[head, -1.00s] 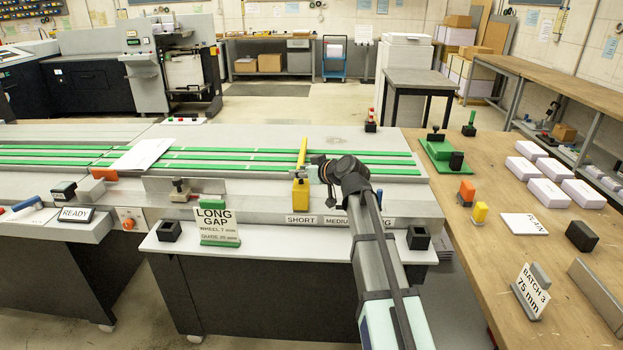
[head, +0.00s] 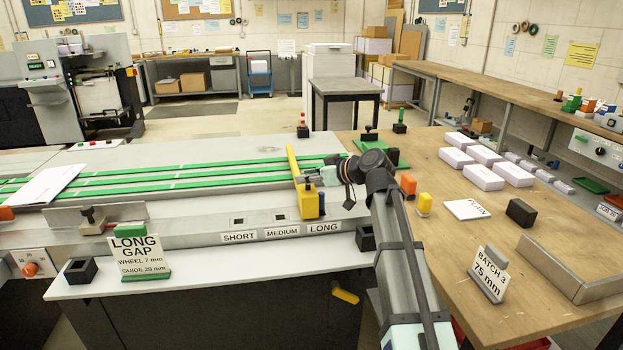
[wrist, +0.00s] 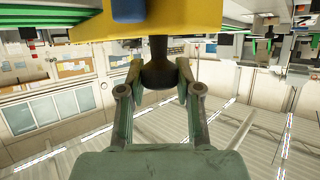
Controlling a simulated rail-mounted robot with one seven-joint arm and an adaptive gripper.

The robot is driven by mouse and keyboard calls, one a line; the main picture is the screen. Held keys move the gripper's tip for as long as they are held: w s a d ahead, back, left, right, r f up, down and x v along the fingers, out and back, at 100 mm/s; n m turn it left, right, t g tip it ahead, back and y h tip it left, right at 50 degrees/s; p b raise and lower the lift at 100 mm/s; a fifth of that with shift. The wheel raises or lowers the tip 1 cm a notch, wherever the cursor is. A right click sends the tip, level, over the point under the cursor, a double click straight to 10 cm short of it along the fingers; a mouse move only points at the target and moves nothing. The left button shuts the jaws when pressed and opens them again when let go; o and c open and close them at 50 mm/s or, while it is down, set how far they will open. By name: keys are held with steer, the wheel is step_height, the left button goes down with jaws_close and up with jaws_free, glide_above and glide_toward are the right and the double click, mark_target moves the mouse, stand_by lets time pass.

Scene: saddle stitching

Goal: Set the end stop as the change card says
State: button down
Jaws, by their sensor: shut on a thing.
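The yellow end stop (head: 308,204), a block with a long yellow bar, stands on the grey machine ledge above the LONG label (head: 324,227). My gripper (head: 326,178) is at its right side. In the wrist view the gripper (wrist: 157,78) is shut on a dark round knob under the yellow block (wrist: 200,18). I cannot tell whether the block is fully seated. Square slots show bare above the SHORT label (head: 239,237) and the MEDIUM label (head: 282,232).
Green belts (head: 180,180) run along the machine behind the ledge. A BATCH 3 75 mm sign (head: 489,273) stands on the wooden table (head: 450,300) at right, with white blocks (head: 485,177), a dark block (head: 521,212) and a metal corner rail (head: 570,268). A black holder (head: 365,237) stands near my arm.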

steer(key=c, duration=0.8)
jaws_free()
steer(key=shift+o, duration=0.2)
steer(key=v, duration=1.2)
